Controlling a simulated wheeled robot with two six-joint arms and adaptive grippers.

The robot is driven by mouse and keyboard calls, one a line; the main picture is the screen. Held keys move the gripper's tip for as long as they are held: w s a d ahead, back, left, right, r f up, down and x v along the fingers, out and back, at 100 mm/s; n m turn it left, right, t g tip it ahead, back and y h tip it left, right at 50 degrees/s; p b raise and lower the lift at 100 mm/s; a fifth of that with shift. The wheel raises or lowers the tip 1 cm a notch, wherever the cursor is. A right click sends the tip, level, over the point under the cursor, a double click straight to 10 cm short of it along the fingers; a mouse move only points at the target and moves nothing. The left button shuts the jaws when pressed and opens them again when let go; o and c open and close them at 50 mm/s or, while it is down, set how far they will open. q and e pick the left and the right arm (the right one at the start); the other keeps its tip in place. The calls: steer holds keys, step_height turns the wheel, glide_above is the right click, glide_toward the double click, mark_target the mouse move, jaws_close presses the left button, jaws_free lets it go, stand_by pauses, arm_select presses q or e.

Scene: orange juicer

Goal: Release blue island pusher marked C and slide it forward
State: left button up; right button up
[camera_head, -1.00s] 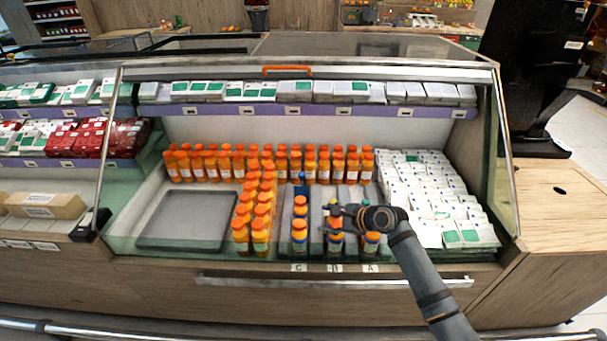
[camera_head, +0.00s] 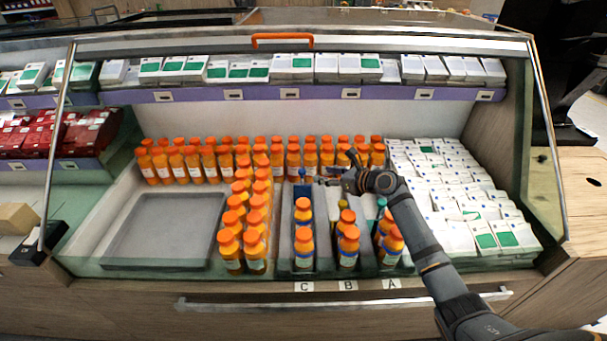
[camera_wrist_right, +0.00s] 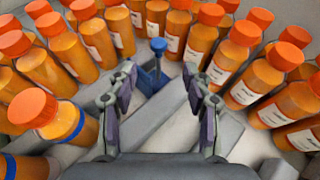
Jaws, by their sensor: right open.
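The blue pusher (camera_head: 302,184) stands at the back of the lane above the label C (camera_head: 304,287), behind the two bottles in that lane. In the right wrist view it is a blue block (camera_wrist_right: 150,80) with a round knob (camera_wrist_right: 158,45) on top, beyond and roughly between my fingertips. My right gripper (camera_head: 325,176) is just to the right of the pusher in the head view. Its two fingers (camera_wrist_right: 160,76) are spread and empty, with no clear contact on the pusher. My left gripper is not in view.
Several orange-capped bottles (camera_head: 228,258) stand left of lane C, with more behind the pusher. Bottles in lane B (camera_head: 348,248) and lane A (camera_head: 391,246) stand to the right. White cartons (camera_head: 450,190) lie farther right. A grey tray (camera_head: 165,232) on the left is empty.

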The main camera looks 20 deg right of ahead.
mark_target(303, 171)
steer(key=b+x, duration=0.3)
steer(key=x, duration=0.5)
steer(key=shift+w+a+f, duration=0.1)
steer(key=shift+w+a, duration=0.1)
steer(key=shift+a, duration=0.05)
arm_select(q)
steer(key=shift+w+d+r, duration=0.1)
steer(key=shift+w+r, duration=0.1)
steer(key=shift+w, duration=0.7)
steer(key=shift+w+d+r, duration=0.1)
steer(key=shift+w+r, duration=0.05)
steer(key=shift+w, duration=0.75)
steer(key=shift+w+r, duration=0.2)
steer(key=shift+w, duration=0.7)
arm_select(e)
steer(key=shift+w+a+f, duration=0.15)
steer(key=shift+w+a, duration=0.2)
steer(key=shift+w, duration=0.25)
jaws_close()
